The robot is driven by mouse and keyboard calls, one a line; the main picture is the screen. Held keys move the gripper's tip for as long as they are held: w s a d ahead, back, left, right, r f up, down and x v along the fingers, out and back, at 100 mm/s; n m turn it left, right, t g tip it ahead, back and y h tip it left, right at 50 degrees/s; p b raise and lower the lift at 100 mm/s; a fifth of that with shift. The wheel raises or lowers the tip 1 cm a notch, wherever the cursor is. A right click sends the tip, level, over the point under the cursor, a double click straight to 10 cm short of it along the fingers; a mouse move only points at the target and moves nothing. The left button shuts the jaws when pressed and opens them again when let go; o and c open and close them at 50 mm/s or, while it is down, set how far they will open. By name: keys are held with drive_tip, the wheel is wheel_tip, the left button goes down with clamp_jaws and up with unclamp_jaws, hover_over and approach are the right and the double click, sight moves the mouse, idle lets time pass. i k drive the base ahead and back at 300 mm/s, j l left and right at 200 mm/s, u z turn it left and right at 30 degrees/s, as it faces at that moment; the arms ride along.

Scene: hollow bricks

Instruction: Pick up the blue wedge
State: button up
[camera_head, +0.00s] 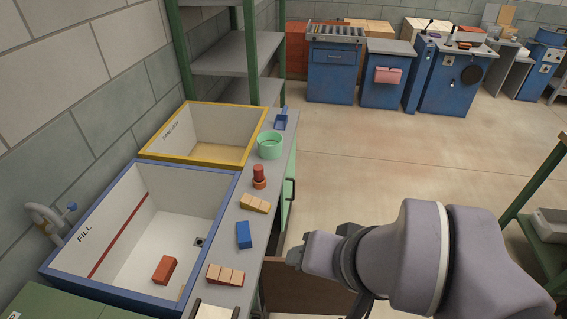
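A small blue block, which looks like the blue wedge (244,235), lies on the narrow grey counter ledge (252,202) to the right of the blue-rimmed basin. Its exact shape is too small to tell. My gripper (291,258) comes in from the right and is to the right of the blue block, apart from it in the picture. Its fingers point left and are seen small and from the side, so I cannot tell whether they are open or shut. Nothing is visibly held.
Tan bricks (255,203) lie behind the blue block, and reddish-tan bricks (226,274) lie in front. A red cylinder (259,172) and green bowl (270,145) stand farther back. The blue-rimmed basin (205,177) holds a red brick (164,269). A yellow-rimmed basin (236,109) is behind.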

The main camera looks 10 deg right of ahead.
sight(245, 240)
drive_tip(key=i+l+u, duration=0.25)
drive_tip(key=l, duration=0.15)
drive_tip(key=i+l+u, duration=0.1)
drive_tip(key=l+u, duration=0.2)
drive_tip(key=i+l+u, duration=0.1)
drive_tip(key=l+u, duration=0.15)
drive_tip(key=l, duration=0.3)
drive_tip(key=l+u, duration=0.3)
drive_tip(key=l, duration=0.2)
drive_tip(key=i, duration=0.05)
